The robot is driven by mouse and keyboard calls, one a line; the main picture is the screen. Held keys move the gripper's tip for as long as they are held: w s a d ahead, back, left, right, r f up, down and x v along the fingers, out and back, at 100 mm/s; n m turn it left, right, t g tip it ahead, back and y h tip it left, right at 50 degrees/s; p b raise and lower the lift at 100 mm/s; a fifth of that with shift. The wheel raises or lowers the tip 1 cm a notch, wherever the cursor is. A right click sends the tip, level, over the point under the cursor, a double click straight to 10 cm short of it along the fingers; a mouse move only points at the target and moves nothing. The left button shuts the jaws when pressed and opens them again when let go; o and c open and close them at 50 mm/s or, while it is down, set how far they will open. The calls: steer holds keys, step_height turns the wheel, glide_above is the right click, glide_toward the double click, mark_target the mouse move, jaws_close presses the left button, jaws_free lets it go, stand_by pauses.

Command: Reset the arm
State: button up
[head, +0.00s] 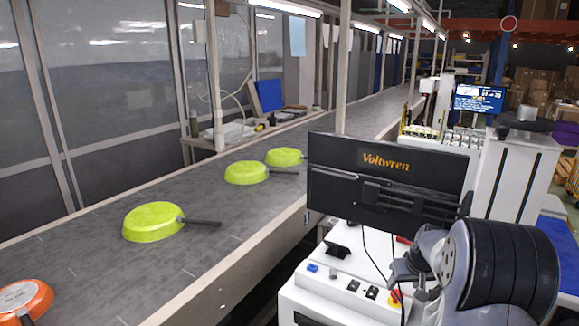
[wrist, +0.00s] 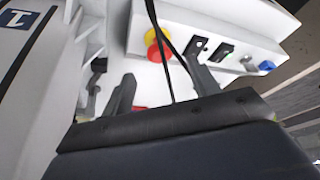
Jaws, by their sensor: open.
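In the wrist view my gripper (wrist: 160,82) has its two dark fingers apart and nothing held between them. Behind the fingers is a white control box with a red and yellow button and black cables. In the head view my arm is at the lower right, in front of the white control box (head: 325,302) and below the black Voltwren panel (head: 335,165). The fingers are hard to make out there. My gripper is off to the right of the conveyor and apart from the pans.
The grey conveyor belt (head: 95,255) runs from lower left to far right. It carries three lime-green pans (head: 152,220) (head: 245,172) (head: 285,156) and an orange pan (head: 25,298), cut off at lower left. A metal post stands behind the panel.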

mark_target(398, 294)
steer(key=x, duration=0.5)
steer(key=shift+s+f, duration=0.15)
steer(key=shift+f, duration=0.3)
steer(key=shift+s+r, duration=0.3)
steer(key=shift+r, duration=0.35)
steer(key=shift+f, duration=0.1)
